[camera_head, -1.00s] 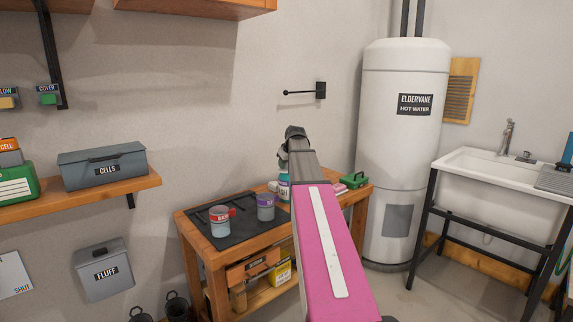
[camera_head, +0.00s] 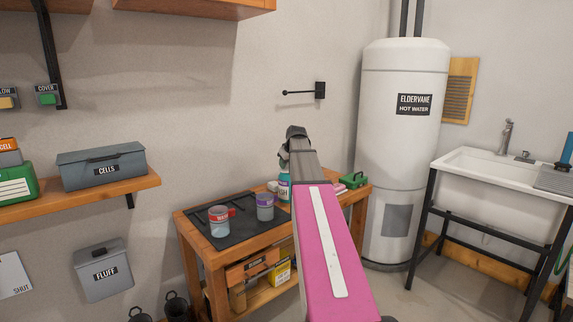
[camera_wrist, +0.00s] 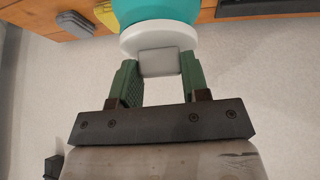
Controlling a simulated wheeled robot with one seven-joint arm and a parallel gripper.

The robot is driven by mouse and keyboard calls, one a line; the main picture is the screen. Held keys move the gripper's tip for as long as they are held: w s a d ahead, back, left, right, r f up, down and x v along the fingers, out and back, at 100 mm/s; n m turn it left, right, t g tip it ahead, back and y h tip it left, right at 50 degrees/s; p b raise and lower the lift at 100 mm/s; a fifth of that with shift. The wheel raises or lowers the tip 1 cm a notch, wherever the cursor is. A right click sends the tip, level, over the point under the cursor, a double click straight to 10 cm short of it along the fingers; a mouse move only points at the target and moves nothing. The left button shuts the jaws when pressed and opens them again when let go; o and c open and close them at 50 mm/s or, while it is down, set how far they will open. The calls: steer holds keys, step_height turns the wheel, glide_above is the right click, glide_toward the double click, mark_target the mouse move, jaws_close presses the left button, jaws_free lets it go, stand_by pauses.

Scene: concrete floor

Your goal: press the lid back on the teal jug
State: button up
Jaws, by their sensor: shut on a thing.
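The teal jug (camera_head: 284,188) stands on the wooden workbench, partly hidden behind my arm in the head view. In the wrist view its teal body (camera_wrist: 155,11) shows at the top edge. The white round lid (camera_wrist: 128,42) overlaps the jug's near end in that view, with a pale block-shaped knob (camera_wrist: 159,63) facing me. My gripper (camera_wrist: 160,66) has its green fingers on both sides of the knob and is shut on it. I cannot tell whether the lid is fully seated or slightly above the rim. In the head view my gripper is hidden behind my arm.
A dark mat (camera_head: 236,238) on the workbench (camera_head: 196,247) holds a red-labelled container (camera_head: 219,222) and a purple-labelled one (camera_head: 265,207). A green item (camera_head: 353,180) lies at the bench's right end. The white water heater (camera_head: 405,150) stands to the right. A black wall bracket (camera_head: 319,90) sticks out behind.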

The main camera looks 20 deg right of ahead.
steer(key=shift+d+f, duration=0.1)
steer(key=o, duration=1.5)
steer(key=shift+r, duration=3.6)
steer(key=shift+c, duration=0.4)
jaws_close()
